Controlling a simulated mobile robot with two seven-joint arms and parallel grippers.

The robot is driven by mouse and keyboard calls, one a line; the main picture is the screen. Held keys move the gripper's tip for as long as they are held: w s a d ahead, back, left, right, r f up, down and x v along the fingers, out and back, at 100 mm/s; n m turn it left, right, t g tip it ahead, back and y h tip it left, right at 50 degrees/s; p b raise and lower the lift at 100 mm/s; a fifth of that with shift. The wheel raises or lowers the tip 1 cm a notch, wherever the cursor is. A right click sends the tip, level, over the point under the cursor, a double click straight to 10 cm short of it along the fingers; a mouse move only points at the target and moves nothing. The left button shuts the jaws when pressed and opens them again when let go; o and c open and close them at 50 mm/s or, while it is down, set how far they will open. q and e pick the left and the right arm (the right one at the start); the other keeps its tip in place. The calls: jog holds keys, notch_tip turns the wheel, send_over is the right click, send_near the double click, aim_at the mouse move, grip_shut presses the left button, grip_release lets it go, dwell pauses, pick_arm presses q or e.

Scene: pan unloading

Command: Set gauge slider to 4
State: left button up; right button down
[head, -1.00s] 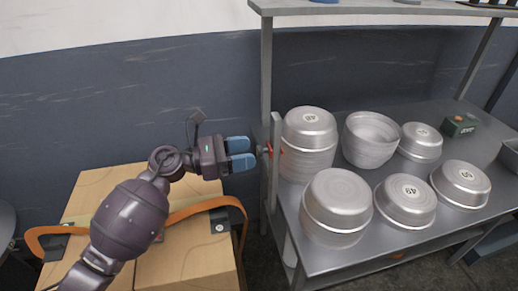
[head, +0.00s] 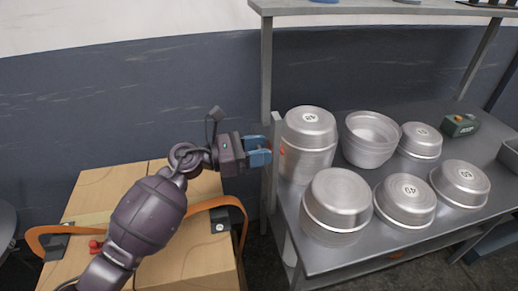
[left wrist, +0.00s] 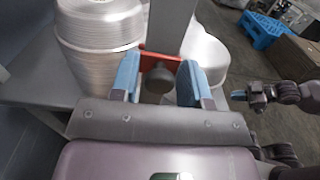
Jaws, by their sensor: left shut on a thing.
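The gauge is an upright grey bar (head: 276,185) at the left end of the steel shelf; it also shows in the left wrist view (left wrist: 172,28). Its slider shows as a red piece (left wrist: 157,61) with a round grey knob (left wrist: 158,82). My left gripper (head: 266,151) is at the bar, its blue fingers shut on the slider knob, one on each side. The fingers hide most of the slider in the head view. No scale numbers are readable. My right gripper (left wrist: 243,95), with blue tips, is small at the right of the left wrist view, away from the gauge.
Several upturned metal pans, such as the near one (head: 337,197), stand on the steel shelf (head: 330,260) just right of the bar. A green box (head: 459,125) sits at the back.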

pick_arm(q)
notch_tip(320, 180, down, 5)
jog(key=b, duration=0.3)
jog(key=shift+f, duration=0.2)
grip_shut()
jog(key=shift+f, duration=0.35)
jog(key=shift+r, duration=0.2)
jog(key=o, duration=1)
grip_release()
jog(key=shift+c, duration=0.2)
jog(key=shift+s+a, duration=0.1)
jog(key=shift+a, duration=0.35)
send_near(270, 166)
jog(key=v, duration=0.3)
jog(key=shift+s+a+r, duration=0.25)
jog(key=shift+s+a, duration=0.05)
